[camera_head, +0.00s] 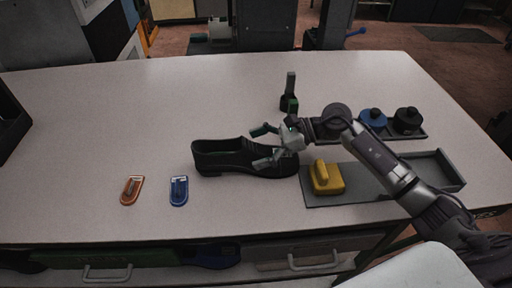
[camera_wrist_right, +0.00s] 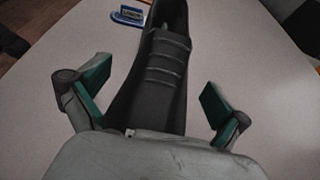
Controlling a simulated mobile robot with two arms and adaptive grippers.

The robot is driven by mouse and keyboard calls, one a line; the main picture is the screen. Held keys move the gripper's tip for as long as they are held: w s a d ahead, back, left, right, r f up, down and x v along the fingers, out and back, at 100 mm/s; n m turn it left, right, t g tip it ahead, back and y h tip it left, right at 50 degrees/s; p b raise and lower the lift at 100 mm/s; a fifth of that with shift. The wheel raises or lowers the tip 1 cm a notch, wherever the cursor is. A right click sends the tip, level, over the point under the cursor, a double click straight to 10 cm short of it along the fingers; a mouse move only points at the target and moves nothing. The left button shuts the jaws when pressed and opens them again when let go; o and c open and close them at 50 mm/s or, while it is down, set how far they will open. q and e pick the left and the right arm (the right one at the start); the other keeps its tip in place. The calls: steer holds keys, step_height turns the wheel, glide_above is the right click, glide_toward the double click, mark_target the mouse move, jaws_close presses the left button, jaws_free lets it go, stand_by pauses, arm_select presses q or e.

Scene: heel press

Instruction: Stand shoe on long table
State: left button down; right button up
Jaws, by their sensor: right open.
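A black lace-up shoe (camera_head: 225,158) stands sole down on the long table (camera_head: 130,95), its opening to the left and its toe to the right. My right gripper (camera_head: 265,146) is open at the toe end, one finger on the far side and one on the near side in the head view. In the right wrist view the shoe (camera_wrist_right: 155,80) runs between the spread fingers of the gripper (camera_wrist_right: 155,95), with clear gaps to both. The palm hides the tip of the toe there. My left gripper is not in view.
A yellow brush-like block (camera_head: 327,178) sits on a grey tray (camera_head: 420,178) right of the shoe. Blue and black round containers (camera_head: 373,119) stand behind it. An orange tag (camera_head: 132,190) and a blue tag (camera_head: 179,191) lie front left. The table's back left is clear.

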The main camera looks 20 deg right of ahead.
steer(key=shift+r, duration=0.2)
steer(key=shift+r+p, duration=0.4)
steer(key=shift+p, duration=0.35)
steer(key=b+v, duration=0.1)
steer(key=v, duration=0.2)
steer(key=b+v, duration=0.1)
steer(key=v, duration=0.3)
steer(key=b+v, duration=0.2)
steer(key=v, duration=0.1)
steer(key=shift+s+d+f, duration=0.15)
steer(key=shift+d+f, duration=0.05)
steer(key=shift+d, duration=0.3)
steer(key=shift+s+d+r, duration=0.15)
steer(key=shift+d+r, duration=0.2)
steer(key=shift+d, duration=0.1)
